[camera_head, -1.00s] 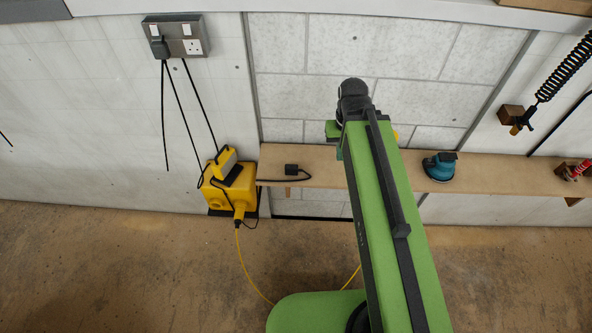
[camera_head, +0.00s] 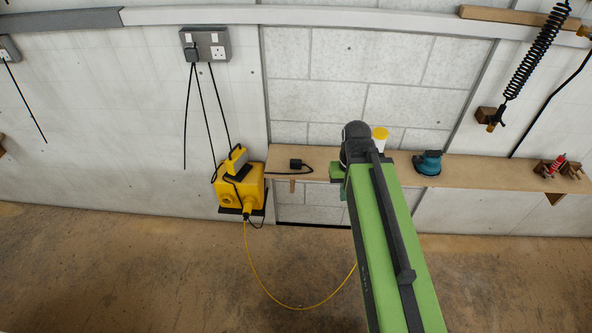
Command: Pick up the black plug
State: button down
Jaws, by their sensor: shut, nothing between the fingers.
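A small black plug (camera_head: 296,163) lies on the wooden shelf (camera_head: 330,163), left of my arm. Another black plug (camera_head: 191,55) sits in the grey wall socket (camera_head: 218,44) at the upper left, with black cables hanging below. My gripper (camera_head: 357,137) is at the dark far end of my green arm, right of the shelf plug and apart from it in the picture. It is shut and holds nothing. Its fingertips are hard to make out from behind.
A yellow box-shaped machine (camera_head: 236,192) with a yellow cord stands left of the shelf. A yellow-topped cylinder (camera_head: 380,136) is just right of my gripper, partly hidden. A teal sander (camera_head: 428,163) and a red tool (camera_head: 557,163) are farther right. The floor in front is mostly clear.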

aim_at(295, 164)
jog(key=u, duration=0.3)
jog(key=i, duration=1)
jog(key=u, duration=2.1)
jog(key=k, duration=0.6)
jog(key=z, duration=0.35)
jog(key=i, duration=0.5)
jog(key=u, duration=0.15)
